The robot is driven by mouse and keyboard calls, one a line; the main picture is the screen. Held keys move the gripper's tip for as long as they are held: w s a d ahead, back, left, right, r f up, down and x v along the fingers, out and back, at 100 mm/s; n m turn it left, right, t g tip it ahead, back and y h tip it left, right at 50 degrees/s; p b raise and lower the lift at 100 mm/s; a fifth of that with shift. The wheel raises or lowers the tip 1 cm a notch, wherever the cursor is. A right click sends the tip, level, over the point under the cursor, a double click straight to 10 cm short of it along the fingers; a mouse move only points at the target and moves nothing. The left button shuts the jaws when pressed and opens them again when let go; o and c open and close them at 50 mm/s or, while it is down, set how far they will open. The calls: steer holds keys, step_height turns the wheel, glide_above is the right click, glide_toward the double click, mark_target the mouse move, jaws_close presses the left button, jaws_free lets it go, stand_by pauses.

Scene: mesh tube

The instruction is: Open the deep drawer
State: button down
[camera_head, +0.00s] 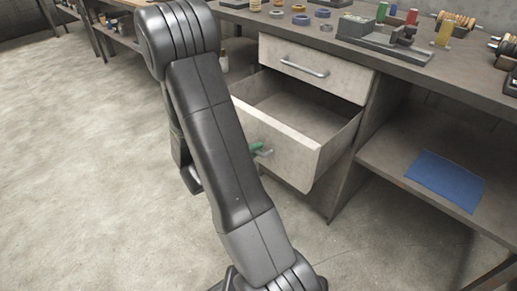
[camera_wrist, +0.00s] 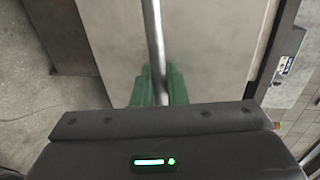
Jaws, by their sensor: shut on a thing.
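The deep drawer (camera_head: 290,155) is the lower of two drawers under the workbench. It is pulled well out, and its empty inside shows. Its front also fills much of the wrist view (camera_wrist: 215,45). My gripper (camera_head: 257,149) shows as green fingers at the drawer's handle (camera_head: 266,152), partly hidden behind my arm. In the wrist view the green fingers (camera_wrist: 158,85) are shut on the metal handle bar (camera_wrist: 153,35). The upper drawer (camera_head: 315,70), with its own bar handle (camera_head: 305,67), is closed.
The workbench top (camera_head: 385,55) carries rings, spools and a grey fixture (camera_head: 385,38). A blue sheet (camera_head: 447,180) lies on the open lower shelf (camera_head: 400,160) at the right. The concrete floor (camera_head: 80,180) at the left is clear.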

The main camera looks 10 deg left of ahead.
steer(key=c, duration=1.8)
jaws_free()
steer(key=p+v, duration=0.2)
steer(key=v, duration=1.1)
steer(key=shift+s+a+p, duration=0.25)
steer(key=shift+s+p, duration=0.05)
steer(key=shift+b+x, duration=1.25)
steer(key=shift+x, duration=5.75)
